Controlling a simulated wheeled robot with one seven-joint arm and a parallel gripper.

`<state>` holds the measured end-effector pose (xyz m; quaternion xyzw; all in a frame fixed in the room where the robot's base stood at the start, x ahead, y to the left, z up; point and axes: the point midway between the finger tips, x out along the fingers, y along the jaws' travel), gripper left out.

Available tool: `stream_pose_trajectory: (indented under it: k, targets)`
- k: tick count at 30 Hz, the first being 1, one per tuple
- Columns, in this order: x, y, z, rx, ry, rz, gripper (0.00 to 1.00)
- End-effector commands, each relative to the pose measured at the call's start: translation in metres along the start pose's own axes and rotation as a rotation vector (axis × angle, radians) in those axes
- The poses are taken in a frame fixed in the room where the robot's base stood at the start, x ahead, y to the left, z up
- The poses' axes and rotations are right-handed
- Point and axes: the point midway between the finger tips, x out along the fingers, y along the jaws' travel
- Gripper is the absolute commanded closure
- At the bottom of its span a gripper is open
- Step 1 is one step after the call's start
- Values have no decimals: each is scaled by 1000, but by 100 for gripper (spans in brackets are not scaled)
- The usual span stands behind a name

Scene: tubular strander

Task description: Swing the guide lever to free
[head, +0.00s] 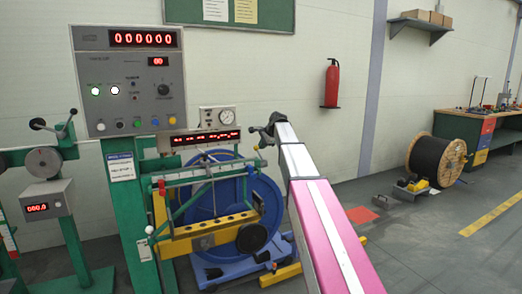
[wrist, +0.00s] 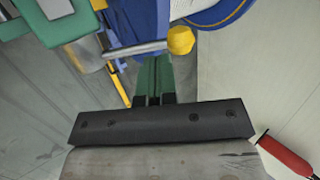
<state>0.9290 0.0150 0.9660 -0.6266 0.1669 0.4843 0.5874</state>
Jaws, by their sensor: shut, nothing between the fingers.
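A grey metal rod with a yellow knob, which looks like the guide lever, shows in the wrist view (wrist: 181,41). In the head view the yellow knob (head: 260,163) is small, at the right end of the rod above the blue reel. My gripper (head: 262,131) is at the end of my arm, just above that knob. In the wrist view its green fingers (wrist: 154,62) are together and empty, with their tips close to the rod, left of the knob. I cannot tell whether they touch it. The lever's pivot and any free mark are not clear.
A large blue reel (head: 222,180) stands behind a yellow beam (head: 205,232). A fire extinguisher (head: 332,84) hangs on the wall. A cable drum (head: 432,160) stands on open floor at right.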

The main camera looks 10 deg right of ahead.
Motion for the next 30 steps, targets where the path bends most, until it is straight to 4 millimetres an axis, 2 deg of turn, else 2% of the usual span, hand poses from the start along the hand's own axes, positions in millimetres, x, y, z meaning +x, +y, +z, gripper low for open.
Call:
stream_pose_trajectory:
  k: [3, 9, 15, 21, 30]
  targets:
    - [-27, -4, -1, -1, 1, -3, 100]
    - [-68, -7, -1, 0, 0, -2, 100]
    - [-99, -10, -1, 0, -1, -1, 100]
    - [-113, -11, -1, 0, 0, -1, 100]
    - [-114, -11, -1, 0, -1, 0, 100]
